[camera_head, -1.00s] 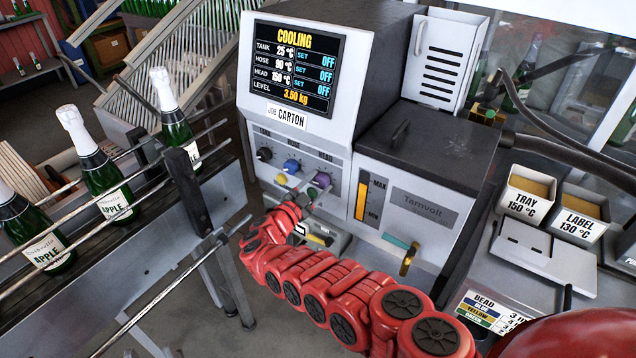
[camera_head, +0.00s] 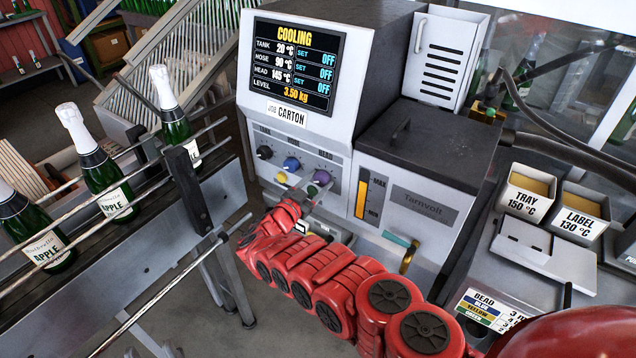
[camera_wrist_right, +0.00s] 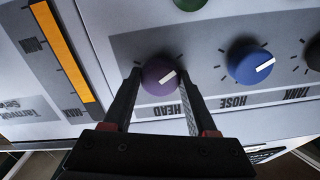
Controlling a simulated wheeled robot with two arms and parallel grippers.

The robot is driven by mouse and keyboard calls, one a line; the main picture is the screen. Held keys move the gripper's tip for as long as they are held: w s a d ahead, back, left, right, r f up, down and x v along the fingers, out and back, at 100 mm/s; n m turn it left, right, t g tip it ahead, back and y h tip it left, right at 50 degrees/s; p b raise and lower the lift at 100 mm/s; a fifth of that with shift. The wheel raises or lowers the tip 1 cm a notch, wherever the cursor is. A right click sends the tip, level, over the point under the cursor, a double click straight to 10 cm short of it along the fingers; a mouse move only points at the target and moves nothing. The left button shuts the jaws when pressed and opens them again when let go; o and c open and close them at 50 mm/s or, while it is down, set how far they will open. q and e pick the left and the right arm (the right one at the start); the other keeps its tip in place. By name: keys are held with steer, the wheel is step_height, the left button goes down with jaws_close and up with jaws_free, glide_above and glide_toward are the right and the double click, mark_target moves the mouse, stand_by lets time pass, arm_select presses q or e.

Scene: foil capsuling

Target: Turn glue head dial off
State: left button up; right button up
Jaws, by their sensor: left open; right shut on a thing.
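The purple HEAD dial (camera_head: 321,177) is on the glue machine's front panel, at the right end of a row of dials. In the right wrist view this dial (camera_wrist_right: 160,77) sits between the two dark fingers of my right gripper (camera_wrist_right: 160,95), which is shut on it. Its white mark slants like the mark on the blue HOSE dial (camera_wrist_right: 249,64). In the head view my right gripper (camera_head: 311,192) reaches the panel from below, partly hidden by my red arm. The screen (camera_head: 296,66) reads COOLING, with TANK, HOSE and HEAD all set OFF. My left gripper is not in view.
The black TANK dial (camera_head: 264,152) and a green button (camera_wrist_right: 190,4) are also on the panel. A brass-coloured handle (camera_head: 409,257) sticks out below the tank. Bottles (camera_head: 97,170) stand on a conveyor at the left. TRAY (camera_head: 528,193) and LABEL (camera_head: 580,213) bins are at the right.

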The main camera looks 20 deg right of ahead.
steer(key=shift+f, duration=0.1)
steer(key=o, duration=1.4)
steer(key=shift+c, duration=0.2)
steer(key=v, duration=1.7)
steer(key=shift+a, duration=0.2)
steer(key=shift+s, duration=0.15)
